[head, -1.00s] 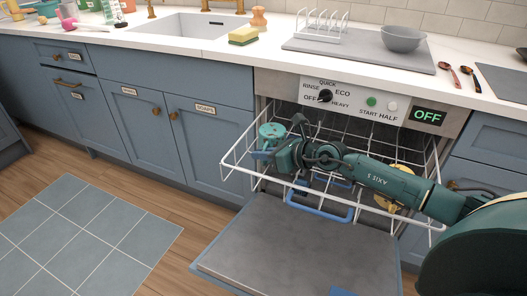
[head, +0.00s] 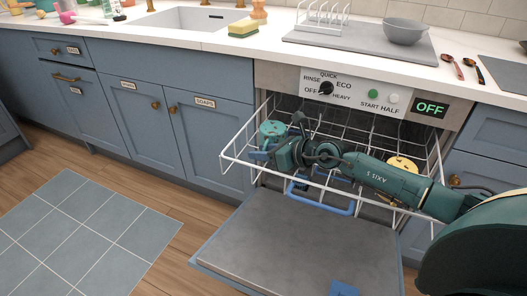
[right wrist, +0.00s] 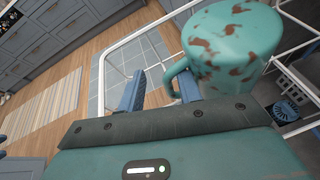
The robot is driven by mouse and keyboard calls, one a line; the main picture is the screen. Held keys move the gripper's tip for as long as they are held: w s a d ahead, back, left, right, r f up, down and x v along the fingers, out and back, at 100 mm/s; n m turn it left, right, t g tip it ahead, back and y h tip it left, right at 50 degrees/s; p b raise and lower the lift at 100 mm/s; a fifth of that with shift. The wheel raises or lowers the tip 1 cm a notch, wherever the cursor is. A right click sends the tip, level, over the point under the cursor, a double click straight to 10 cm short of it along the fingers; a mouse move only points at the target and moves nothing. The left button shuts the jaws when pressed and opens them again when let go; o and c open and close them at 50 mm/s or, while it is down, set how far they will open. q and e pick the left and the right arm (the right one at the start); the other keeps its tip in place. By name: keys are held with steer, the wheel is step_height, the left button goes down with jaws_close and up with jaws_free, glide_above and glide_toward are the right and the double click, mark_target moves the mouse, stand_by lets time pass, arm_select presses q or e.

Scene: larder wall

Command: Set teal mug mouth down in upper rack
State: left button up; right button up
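The teal mug (head: 272,130) is at the left of the pulled-out upper rack (head: 232,158). In the right wrist view the teal mug (right wrist: 235,45) has brown specks, and its closed base faces up, so it is mouth down. Its handle is toward my right gripper (right wrist: 162,88). The two blue fingers are apart, with the handle beside the right finger and partly in the gap; I see no grip on it. In the head view my right gripper (head: 262,154) is just below the mug. Whether the rim touches the rack wires is hidden. My left gripper is not in view.
A yellow item (head: 402,164) sits at the right of the rack, partly behind my right arm. The dishwasher door (head: 290,250) hangs open below. The counter above holds a grey bowl (head: 404,31), a white dish rack (head: 322,22), a sponge (head: 243,29) and spoons.

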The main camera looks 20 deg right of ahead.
steer(key=shift+f, duration=0.15)
steer(key=shift+s+d, duration=0.1)
steer(key=shift+s, duration=0.05)
steer(key=v, duration=1.1)
steer(key=shift+f, duration=0.1)
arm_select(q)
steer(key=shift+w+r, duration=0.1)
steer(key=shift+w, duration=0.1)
arm_select(e)
steer(key=shift+s+d+r, duration=0.45)
steer(key=shift+s+r, duration=0.2)
steer(key=shift+s, duration=0.05)
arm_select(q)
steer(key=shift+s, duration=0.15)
